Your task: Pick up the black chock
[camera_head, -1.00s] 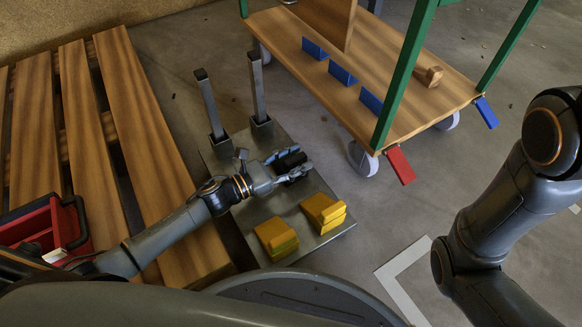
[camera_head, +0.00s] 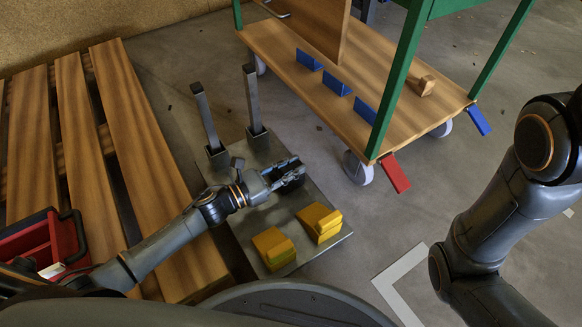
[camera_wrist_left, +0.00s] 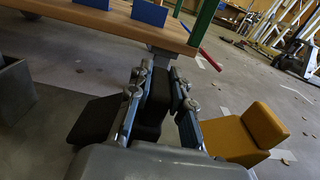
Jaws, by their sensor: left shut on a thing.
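The black chock (camera_wrist_left: 158,95) is held between the two fingers of my left gripper (camera_wrist_left: 155,105) in the left wrist view. Another dark part (camera_wrist_left: 96,120) shows left of the fingers; I cannot tell if it belongs to the same chock. In the head view my left gripper (camera_head: 288,173) is over the grey metal plate (camera_head: 228,180), shut on the chock, which its fingers mostly hide. I cannot tell how far the chock is above the plate. My right arm is at the right of the head view; its gripper is outside the picture.
Two yellow chocks (camera_head: 273,246) (camera_head: 320,222) sit at the plate's near end, and two metal posts (camera_head: 253,100) (camera_head: 207,120) stand at its far end. A wooden trolley (camera_head: 290,75) with blue blocks is beyond it. A wooden pallet (camera_head: 135,130) and red toolbox (camera_head: 40,240) are left.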

